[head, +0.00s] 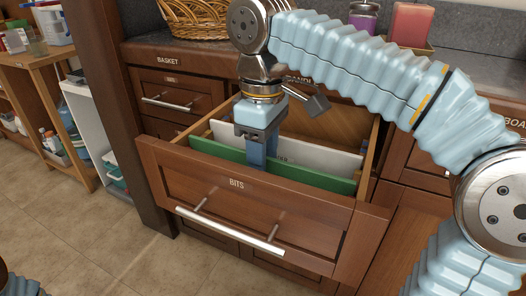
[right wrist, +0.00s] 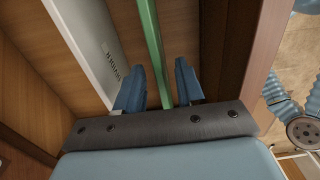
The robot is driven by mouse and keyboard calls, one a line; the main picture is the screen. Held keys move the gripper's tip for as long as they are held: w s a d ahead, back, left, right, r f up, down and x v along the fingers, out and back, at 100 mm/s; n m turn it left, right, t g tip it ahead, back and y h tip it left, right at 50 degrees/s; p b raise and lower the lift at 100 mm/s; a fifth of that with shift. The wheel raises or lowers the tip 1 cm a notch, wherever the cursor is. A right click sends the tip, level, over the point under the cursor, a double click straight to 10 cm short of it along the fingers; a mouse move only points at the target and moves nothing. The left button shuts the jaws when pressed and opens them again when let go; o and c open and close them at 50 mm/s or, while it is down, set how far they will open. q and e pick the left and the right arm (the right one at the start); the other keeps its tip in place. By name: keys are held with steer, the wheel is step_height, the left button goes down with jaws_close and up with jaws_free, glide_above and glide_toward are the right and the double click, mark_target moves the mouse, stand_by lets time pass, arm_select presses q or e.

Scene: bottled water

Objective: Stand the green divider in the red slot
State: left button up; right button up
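The green divider (head: 220,157) stands upright across the open drawer labelled BITS (head: 235,212), just behind its front panel. My right gripper (head: 257,152) reaches down into the drawer from above. In the right wrist view, its two blue fingers (right wrist: 158,88) are apart, one on each side of the green divider (right wrist: 152,40). Gaps show between the fingers and the divider. No red slot can be made out; the drawer floor is largely hidden in the head view. My left gripper is not in view.
A white lettered divider (head: 310,155) stands behind the green one, close to one finger, and shows in the right wrist view (right wrist: 85,40). The drawer's side walls (head: 370,150) flank them. A basket (head: 200,18) and a pink candle (head: 410,24) stand on the counter behind.

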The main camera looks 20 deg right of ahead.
step_height(320, 180, up, 14)
steer(key=p, duration=0.7)
steer(key=shift+f, duration=0.1)
